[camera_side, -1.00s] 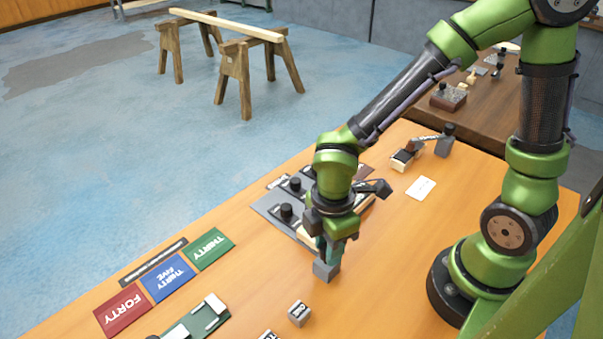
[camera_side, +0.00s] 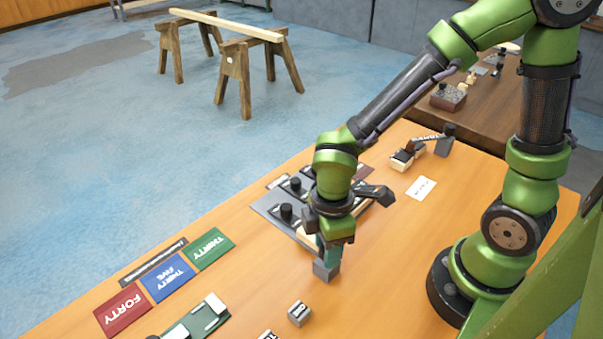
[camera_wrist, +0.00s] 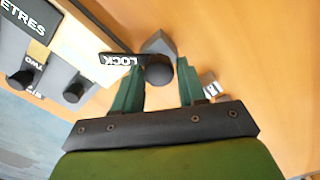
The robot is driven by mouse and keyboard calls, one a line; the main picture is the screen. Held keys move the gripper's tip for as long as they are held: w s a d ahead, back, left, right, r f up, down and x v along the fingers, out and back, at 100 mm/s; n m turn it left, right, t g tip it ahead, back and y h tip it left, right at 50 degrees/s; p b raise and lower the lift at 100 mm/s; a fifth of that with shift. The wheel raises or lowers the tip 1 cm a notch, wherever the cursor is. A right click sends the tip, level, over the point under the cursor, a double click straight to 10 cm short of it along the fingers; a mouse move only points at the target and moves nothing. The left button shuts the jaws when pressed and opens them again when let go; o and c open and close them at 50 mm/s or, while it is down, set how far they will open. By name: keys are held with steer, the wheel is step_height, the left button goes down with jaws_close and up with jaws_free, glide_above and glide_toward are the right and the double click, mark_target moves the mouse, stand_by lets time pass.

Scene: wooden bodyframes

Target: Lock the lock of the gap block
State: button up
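The lock is a black arm lettered LOCK (camera_wrist: 118,60) in the wrist view, with a dark round knob (camera_wrist: 159,70) at its right end. The knob sits by a grey block (camera_wrist: 158,45); this block also shows in the side view (camera_side: 325,271) under my fingers. My gripper (camera_wrist: 161,68) is open, with one teal finger left of the knob and one right of it. Small gaps show between fingers and knob. In the side view my gripper (camera_side: 328,255) points down just above the grey block and hides the knob and most of the lock.
A grey panel with black knobs (camera_side: 287,211) lies behind my gripper, partly hidden by my arm. Small cubes (camera_side: 299,313) stand in front. Coloured number cards (camera_side: 168,277) lie at left. A white card (camera_side: 421,188) lies at right. The table between my gripper and base is clear.

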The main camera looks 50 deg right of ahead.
steer(key=shift+o, duration=1.3)
steer(key=shift+d, duration=0.1)
step_height(320, 180, up, 17)
